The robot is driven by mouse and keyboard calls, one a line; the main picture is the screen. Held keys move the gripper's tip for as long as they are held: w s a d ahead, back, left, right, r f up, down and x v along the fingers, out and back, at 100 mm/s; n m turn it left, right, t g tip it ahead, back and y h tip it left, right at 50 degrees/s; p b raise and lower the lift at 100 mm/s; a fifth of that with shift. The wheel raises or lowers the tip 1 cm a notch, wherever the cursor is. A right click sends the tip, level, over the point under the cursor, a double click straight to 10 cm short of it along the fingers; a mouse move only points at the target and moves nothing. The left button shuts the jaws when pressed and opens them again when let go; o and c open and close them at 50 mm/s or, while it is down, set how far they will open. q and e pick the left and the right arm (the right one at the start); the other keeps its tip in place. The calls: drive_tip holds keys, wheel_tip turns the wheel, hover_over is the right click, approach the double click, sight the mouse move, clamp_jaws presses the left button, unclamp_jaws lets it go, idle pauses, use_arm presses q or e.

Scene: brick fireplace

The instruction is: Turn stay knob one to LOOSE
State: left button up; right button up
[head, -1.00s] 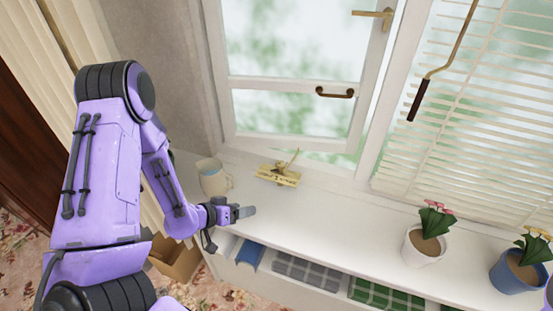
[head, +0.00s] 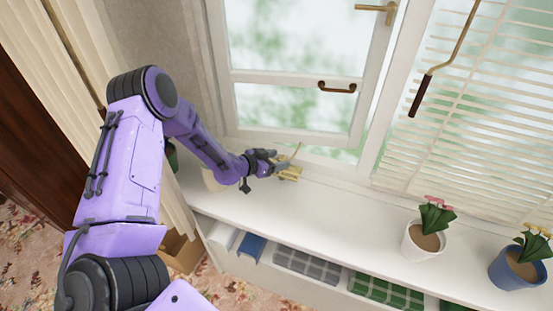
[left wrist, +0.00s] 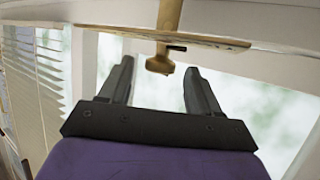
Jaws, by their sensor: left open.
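The brass window stay (head: 290,173) sits on the sill at the foot of the open window, with a thin lever sticking up. My left gripper (head: 280,163) is at it and hides part of it in the head view. In the left wrist view, a brass knob (left wrist: 160,64) on a short stem hangs from a brass plate (left wrist: 150,37). The open fingers of my left gripper (left wrist: 158,75) stand on either side of the knob, with space showing on both sides. Any marking on the knob is not readable. My right gripper is not in view.
A cream mug (head: 212,180) is partly hidden behind my left arm. A white flowerpot (head: 422,241) and a blue flowerpot (head: 515,268) stand on the right of the sill (head: 345,213). The window sash (head: 295,75) stands open above. The middle of the sill is clear.

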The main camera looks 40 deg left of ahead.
use_arm(q)
drive_tip(key=c, duration=1)
drive_tip(key=shift+c, duration=0.2)
